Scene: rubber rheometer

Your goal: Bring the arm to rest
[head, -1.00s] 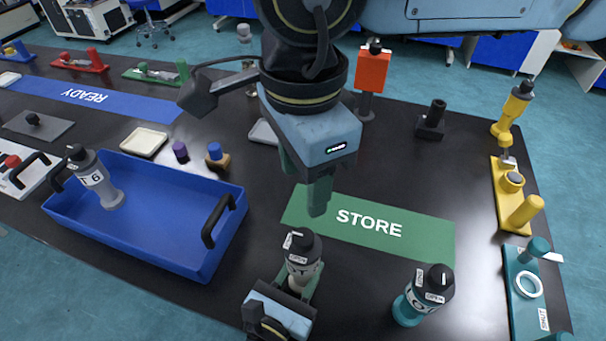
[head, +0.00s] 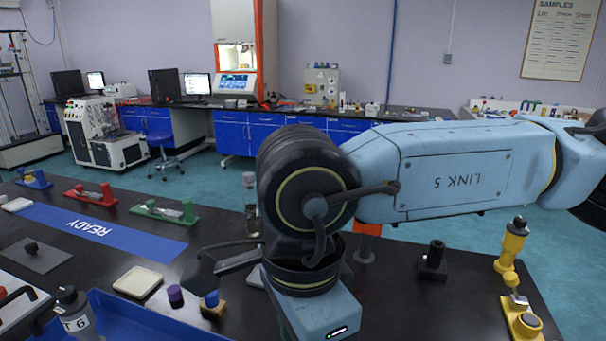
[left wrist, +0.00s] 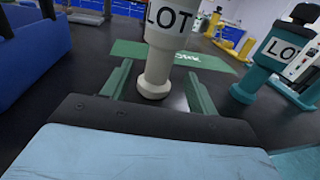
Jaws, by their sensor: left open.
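In the left wrist view, my left gripper (left wrist: 158,75) is open, its two green fingers on either side of a pale bottle (left wrist: 158,60) marked LOT. The bottle stands upright on the dark bench; its top is cut off. A teal bottle (left wrist: 262,68) stands to the right, outside the fingers. The green STORE mat (left wrist: 175,53) lies behind. In the head view, my right arm (head: 455,165) reaches in from the right, its wrist bent down over the bench.
A blue tray (head: 125,318) with a grey bottle (head: 75,315) is at lower left. The blue READY mat (head: 95,230) and red (head: 90,195) and green (head: 165,212) holders lie behind it. A black stand (head: 433,262) and yellow fixture (head: 522,318) are at right.

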